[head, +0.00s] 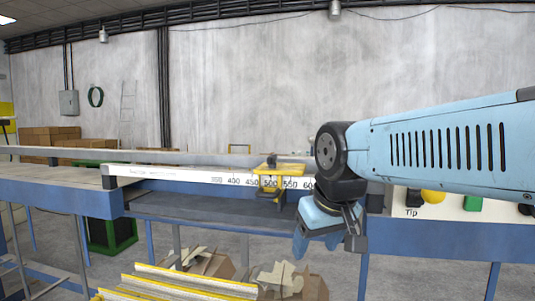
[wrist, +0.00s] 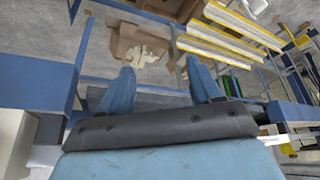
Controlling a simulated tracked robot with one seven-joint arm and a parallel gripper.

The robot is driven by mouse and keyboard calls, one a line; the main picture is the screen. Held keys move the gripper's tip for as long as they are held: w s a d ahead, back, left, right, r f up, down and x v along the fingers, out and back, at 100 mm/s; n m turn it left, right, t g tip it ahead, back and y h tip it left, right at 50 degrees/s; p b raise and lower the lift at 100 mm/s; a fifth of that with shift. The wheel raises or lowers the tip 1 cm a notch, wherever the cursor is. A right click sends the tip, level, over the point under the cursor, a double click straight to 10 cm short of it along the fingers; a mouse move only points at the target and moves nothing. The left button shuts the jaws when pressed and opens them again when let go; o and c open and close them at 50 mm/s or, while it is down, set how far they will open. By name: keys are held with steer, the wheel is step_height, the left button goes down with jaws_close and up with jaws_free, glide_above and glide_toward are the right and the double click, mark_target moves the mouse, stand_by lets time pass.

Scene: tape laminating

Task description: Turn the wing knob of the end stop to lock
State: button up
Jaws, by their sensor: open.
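The end stop (head: 270,181) is a yellow block on the white ruler rail (head: 190,176), sitting near the 500 to 550 marks. A small dark piece on top of it (head: 272,161) may be its wing knob, but it is too small to tell how it is turned. My gripper (head: 318,240) hangs to the right of and below the end stop in the head view, apart from it. In the wrist view my gripper (wrist: 162,92) shows two blue fingers spread apart with nothing between them. The end stop cannot be made out clearly in the wrist view.
A blue bench (head: 60,194) carries the rail. Yellow-edged strips (head: 180,285) and open cardboard boxes (head: 285,281) are in front and below. A white panel marked "Tip" (head: 450,212) with a yellow and a green piece is at right, under my arm.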

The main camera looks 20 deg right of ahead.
steer(key=o, duration=0.6)
steer(key=w+r+n+g, duration=0.1)
steer(key=w+r+n, duration=0.1)
steer(key=w+r, duration=0.3)
steer(key=w+a+r+n+g, duration=0.1)
steer(key=w+r+n, duration=0.1)
steer(key=w+r, duration=0.3)
step_height(320, 180, up, 4)
steer(key=shift+r+n, duration=0.2)
steer(key=shift+n, duration=0.1)
step_height(320, 180, up, 14)
steer(key=n+g, duration=0.3)
steer(key=n, duration=0.4)
glide_above(272, 155)
step_height(272, 155, down, 14)
steer(key=shift+w+r, duration=0.1)
steer(key=shift+c, duration=0.4)
steer(key=c, duration=1)
